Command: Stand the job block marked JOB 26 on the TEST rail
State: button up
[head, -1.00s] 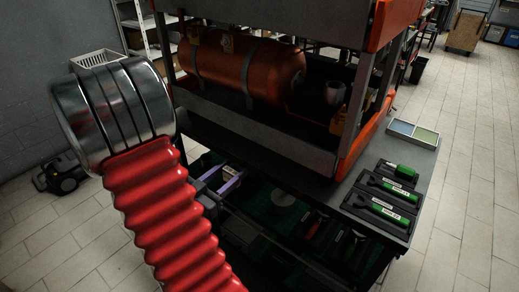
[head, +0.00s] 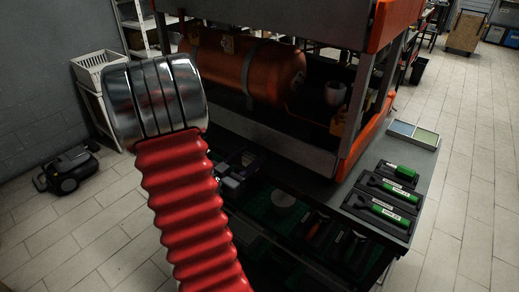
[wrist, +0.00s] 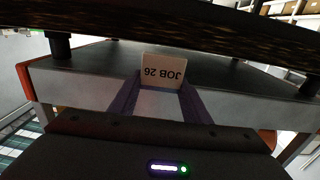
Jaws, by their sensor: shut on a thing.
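The job block marked JOB 26 (wrist: 163,73) is pale, with dark lettering that reads upside down in the wrist view. My gripper (wrist: 162,88) is shut on it, with one dark purple finger on each side. A grey ledge or panel with orange ends (wrist: 85,82) lies around and behind the block in that view. I cannot tell whether the block touches it. In the head view my red ribbed arm hides much of the gripper, and the block cannot be made out. I cannot identify a TEST rail in either view.
An orange tank (head: 250,72) sits in the orange-and-grey frame above the bench. A dark edge (wrist: 170,28) crosses close above the block in the wrist view. Green-handled tools (head: 385,190) lie in dark trays at the bench's right.

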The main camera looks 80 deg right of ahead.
jog(key=x, duration=0.4)
jog(key=shift+s+d, duration=0.1)
jog(key=shift+f, duration=0.25)
jog(key=shift+f, duration=0.15)
jog(key=o, duration=1)
jog(key=shift+v, duration=6.05)
jog(key=shift+d, duration=0.1)
